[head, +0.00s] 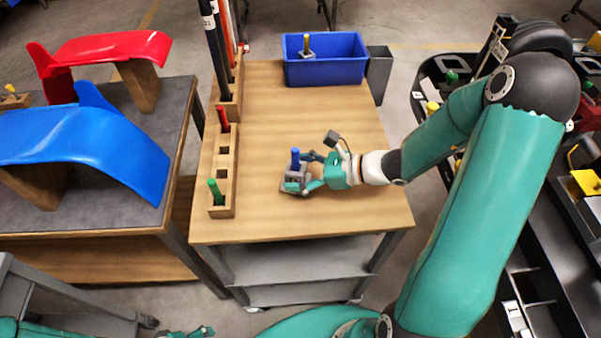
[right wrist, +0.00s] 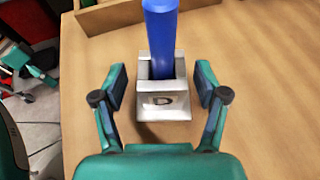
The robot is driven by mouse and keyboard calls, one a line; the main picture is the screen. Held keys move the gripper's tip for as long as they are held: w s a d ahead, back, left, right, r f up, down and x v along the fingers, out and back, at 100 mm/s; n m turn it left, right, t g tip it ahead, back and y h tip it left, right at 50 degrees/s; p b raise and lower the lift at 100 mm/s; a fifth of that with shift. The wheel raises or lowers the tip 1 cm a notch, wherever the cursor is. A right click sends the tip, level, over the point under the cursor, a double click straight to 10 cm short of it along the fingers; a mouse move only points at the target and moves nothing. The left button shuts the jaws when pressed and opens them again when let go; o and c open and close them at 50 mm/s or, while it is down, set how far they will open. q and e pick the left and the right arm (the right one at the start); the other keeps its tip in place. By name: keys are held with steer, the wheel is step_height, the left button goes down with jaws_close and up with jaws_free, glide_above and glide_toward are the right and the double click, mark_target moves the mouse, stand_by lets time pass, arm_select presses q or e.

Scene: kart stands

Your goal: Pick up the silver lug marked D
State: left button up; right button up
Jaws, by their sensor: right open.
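The silver lug marked D (right wrist: 163,103) stands upright on the wooden cart top, with a blue peg (right wrist: 160,38) rising from it. In the head view the lug (head: 291,187) sits near the middle of the front half of the top. My right gripper (right wrist: 160,88) is open, with one finger on each side of the lug and a gap on both sides. In the head view the right gripper (head: 306,172) reaches the lug from the right and partly covers it. Part of my left gripper (head: 190,333) shows at the bottom edge; its fingers are unclear.
A wooden rack (head: 224,165) with a red and a green peg stands along the left edge. A blue bin (head: 325,71) at the back holds a yellow-topped lug (head: 307,46). The wooden top (head: 345,215) is clear around the lug. A table with red and blue panels stands left.

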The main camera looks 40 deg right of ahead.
mark_target(286, 172)
steer(key=shift+x, duration=1.6)
steer(key=shift+d+r, duration=0.1)
jaws_close()
